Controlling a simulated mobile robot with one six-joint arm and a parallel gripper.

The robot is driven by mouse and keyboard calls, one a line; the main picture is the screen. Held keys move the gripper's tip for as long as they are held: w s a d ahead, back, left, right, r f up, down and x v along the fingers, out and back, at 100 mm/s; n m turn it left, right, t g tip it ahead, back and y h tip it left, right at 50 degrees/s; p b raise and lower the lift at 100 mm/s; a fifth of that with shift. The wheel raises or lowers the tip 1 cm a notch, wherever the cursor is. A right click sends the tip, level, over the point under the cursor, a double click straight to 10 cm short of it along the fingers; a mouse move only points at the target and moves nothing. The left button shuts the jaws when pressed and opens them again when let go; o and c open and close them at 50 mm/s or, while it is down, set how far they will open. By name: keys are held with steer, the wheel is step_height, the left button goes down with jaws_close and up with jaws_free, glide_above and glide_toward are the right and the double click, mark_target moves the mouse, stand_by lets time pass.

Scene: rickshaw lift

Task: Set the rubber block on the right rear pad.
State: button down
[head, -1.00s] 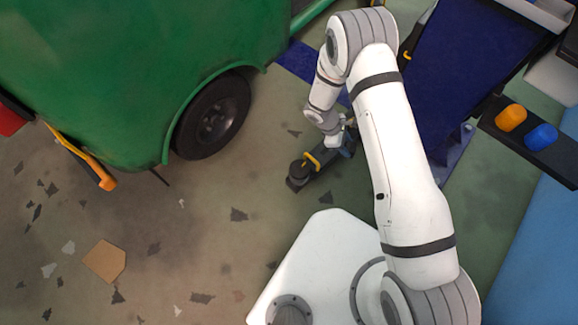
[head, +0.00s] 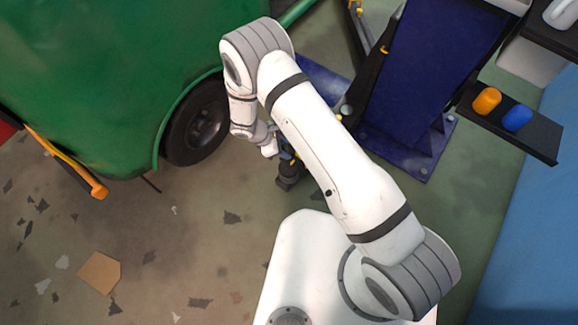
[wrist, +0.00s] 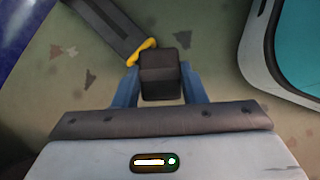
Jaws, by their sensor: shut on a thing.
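My gripper (wrist: 158,88) has its blue fingers on both sides of a dark rubber block (wrist: 162,68) in the wrist view. In the head view my gripper end is beside the rear wheel, and my arm hides most of it; I cannot make out the block there. A dark lift arm (wrist: 112,26) with a yellow handle (wrist: 140,52) passes just beyond the block. In the head view the dark pad end of the lift arm (head: 287,181) shows just below my wrist. Whether the block is over the pad or touching it, I cannot tell.
The green rickshaw (head: 110,70) with its black wheel (head: 198,125) stands close left of my wrist. A blue lift post (head: 430,60) is on the right. A dark shelf (head: 540,142) holds an orange piece (head: 487,101) and a blue piece (head: 517,118).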

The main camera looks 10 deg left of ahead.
steer(key=shift+w+d, duration=0.15)
steer(key=shift+w, duration=0.05)
steer(key=shift+d+f, duration=0.1)
steer(key=b, duration=0.3)
glide_above(287, 167)
step_height(287, 167, down, 10)
steer(key=shift+r, duration=0.1)
steer(key=c, duration=0.9)
jaws_free()
